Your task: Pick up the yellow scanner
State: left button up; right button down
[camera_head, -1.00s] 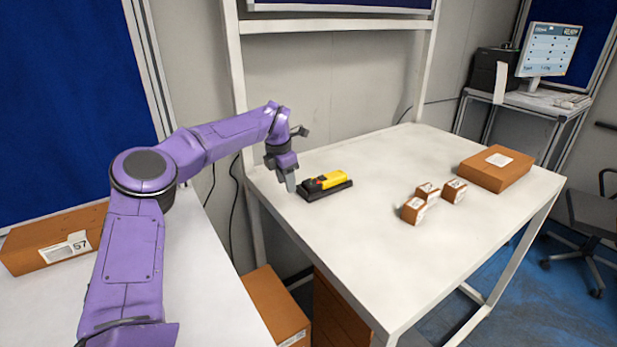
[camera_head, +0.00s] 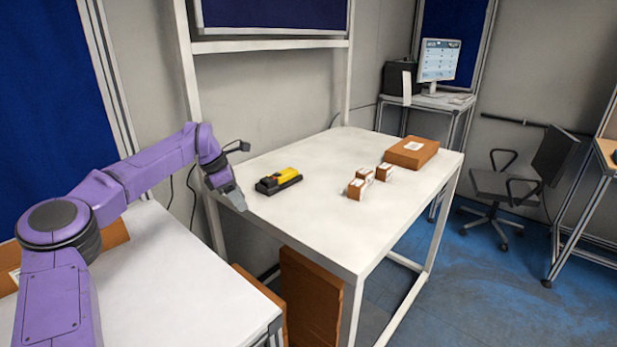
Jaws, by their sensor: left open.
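The yellow scanner (camera_head: 286,174) lies in a black holder (camera_head: 278,184) near the left side of the white table (camera_head: 330,222). My left gripper (camera_head: 236,200) is to the left of the scanner, at the table's left edge, pointing down. It is open and apart from the scanner, with nothing seen between its fingers. My right gripper is not in view.
Several small white-and-brown boxes (camera_head: 356,188) stand mid-table, and a larger brown box (camera_head: 412,152) lies at the far right. Table frame posts rise behind. Large brown boxes (camera_head: 310,295) stand under the table. The front of the tabletop is clear.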

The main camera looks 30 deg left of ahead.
aim_at(269, 181)
jog(key=z, duration=0.5)
jog(key=i, duration=1.7)
jog(key=u, duration=1)
jog(key=i, duration=0.5)
jog(key=u, duration=0.45)
